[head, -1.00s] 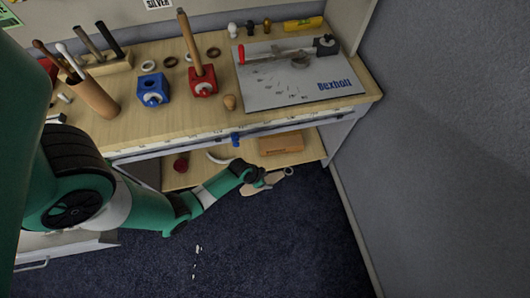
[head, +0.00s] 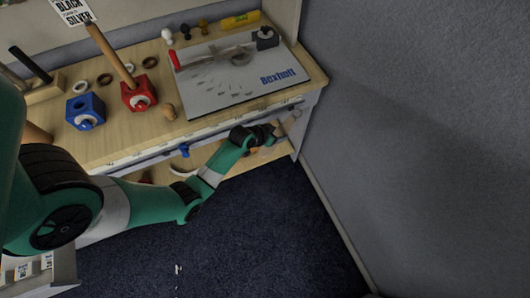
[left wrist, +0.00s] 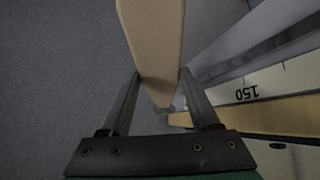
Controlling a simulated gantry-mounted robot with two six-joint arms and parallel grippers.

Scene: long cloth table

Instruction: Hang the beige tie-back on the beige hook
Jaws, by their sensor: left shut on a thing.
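The beige tie-back (head: 288,126) is a flat strip in my left gripper (head: 268,134), near the right end of the bench's front edge in the head view. It slants up and to the right there. In the left wrist view the tie-back (left wrist: 150,40) runs from the top edge down between the two fingers of the left gripper (left wrist: 159,76), which is shut on it. A small grey piece shows at its narrow lower end. I cannot make out a beige hook in either view. My right gripper is not in view.
The wooden bench (head: 190,98) carries a white Boxholt board (head: 222,92), a red block (head: 139,94) and a blue block (head: 85,111). A blue hook (head: 184,150) is on its front edge. A grey wall (head: 420,120) stands close on the right.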

